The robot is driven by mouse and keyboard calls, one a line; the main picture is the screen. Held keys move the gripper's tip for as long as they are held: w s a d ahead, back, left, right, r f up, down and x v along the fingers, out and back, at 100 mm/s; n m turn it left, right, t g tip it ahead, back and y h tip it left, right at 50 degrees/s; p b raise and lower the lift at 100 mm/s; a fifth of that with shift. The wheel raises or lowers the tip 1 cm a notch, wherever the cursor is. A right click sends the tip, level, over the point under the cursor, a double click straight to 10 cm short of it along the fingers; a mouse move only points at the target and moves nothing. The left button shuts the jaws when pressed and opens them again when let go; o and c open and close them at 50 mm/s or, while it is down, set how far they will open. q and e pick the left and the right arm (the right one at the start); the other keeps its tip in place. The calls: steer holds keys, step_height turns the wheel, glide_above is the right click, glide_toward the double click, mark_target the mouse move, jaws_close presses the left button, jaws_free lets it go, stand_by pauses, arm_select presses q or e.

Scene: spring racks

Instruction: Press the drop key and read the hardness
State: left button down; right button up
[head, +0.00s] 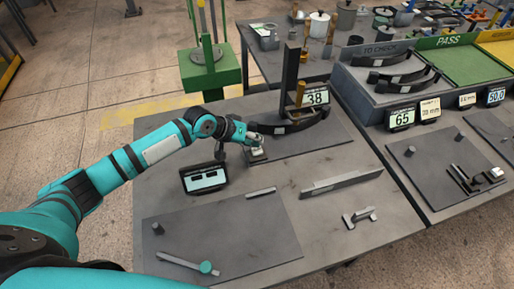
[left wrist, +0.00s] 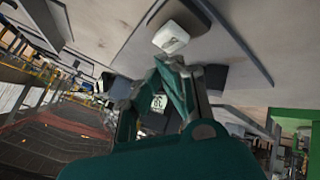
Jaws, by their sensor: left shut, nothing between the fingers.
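The hardness tester is a black column (head: 290,72) on a dark plate (head: 325,142), with a dark curved leaf spring (head: 298,123) lying at its foot. Its pale display (head: 317,97) reads 38; the display also shows upside down in the left wrist view (left wrist: 159,103). A small key block (head: 257,157) sits at the plate's left edge. In the left wrist view its pale key cap (left wrist: 171,39) lies just beyond my fingertips. My left gripper (head: 254,142) is shut and empty over the key block; whether it touches the cap I cannot tell. My right gripper is out of view.
A small black-framed screen (head: 204,178) stands left of the plate. A grey bar (head: 340,183) and a small bracket (head: 359,217) lie in front. A green pillar stand (head: 209,68) is behind.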

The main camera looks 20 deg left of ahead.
arm_select(q)
step_height(320, 180, up, 5)
steer(key=p, duration=0.5)
steer(key=shift+r, duration=0.1)
stand_by(0.3)
stand_by(0.5)
